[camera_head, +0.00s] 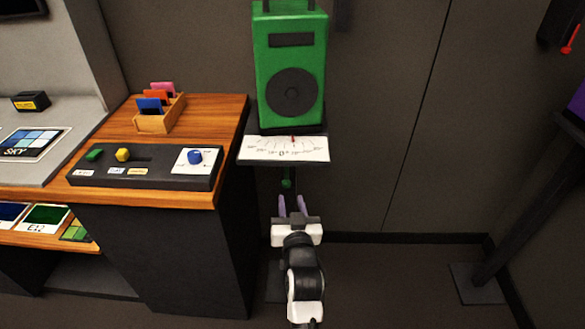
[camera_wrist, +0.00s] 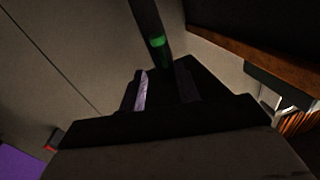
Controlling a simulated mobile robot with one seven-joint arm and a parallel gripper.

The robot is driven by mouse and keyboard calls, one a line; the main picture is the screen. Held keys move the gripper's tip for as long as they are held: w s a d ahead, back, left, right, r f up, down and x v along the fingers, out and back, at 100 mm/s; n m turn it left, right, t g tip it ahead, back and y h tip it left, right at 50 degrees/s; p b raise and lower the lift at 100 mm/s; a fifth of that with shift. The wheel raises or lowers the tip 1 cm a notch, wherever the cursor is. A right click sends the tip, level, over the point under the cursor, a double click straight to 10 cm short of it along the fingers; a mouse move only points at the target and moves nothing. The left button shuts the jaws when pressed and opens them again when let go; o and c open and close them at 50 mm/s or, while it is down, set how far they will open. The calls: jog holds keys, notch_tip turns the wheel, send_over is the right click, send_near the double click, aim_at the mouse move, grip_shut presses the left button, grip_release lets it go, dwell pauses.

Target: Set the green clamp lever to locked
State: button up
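A small green part, which looks like the green clamp lever (camera_head: 286,183), shows below the scale plate on the dark stand. In the wrist view a green band (camera_wrist: 157,41) shows on a dark upright part ahead of the fingers. I cannot tell which position the lever is in. My gripper (camera_head: 291,204) is just below and in front of the green part in the head view. Its two pale purple fingers are apart with nothing seen between them. In the wrist view the fingertips (camera_wrist: 163,78) point toward the dark upright, apparently short of the green band.
A green speaker (camera_head: 290,60) stands above a white scale plate (camera_head: 284,149) with a red pointer. At left a wooden desk (camera_head: 215,112) carries a dark control panel (camera_head: 145,167) and a card holder (camera_head: 158,122). A dark slanted post (camera_head: 515,225) stands right; floor between is clear.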

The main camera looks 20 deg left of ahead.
aim_at(287, 177)
jog(key=p+x, duration=0.2)
jog(key=x, duration=1.1)
jog(key=shift+a, duration=0.1)
grip_shut()
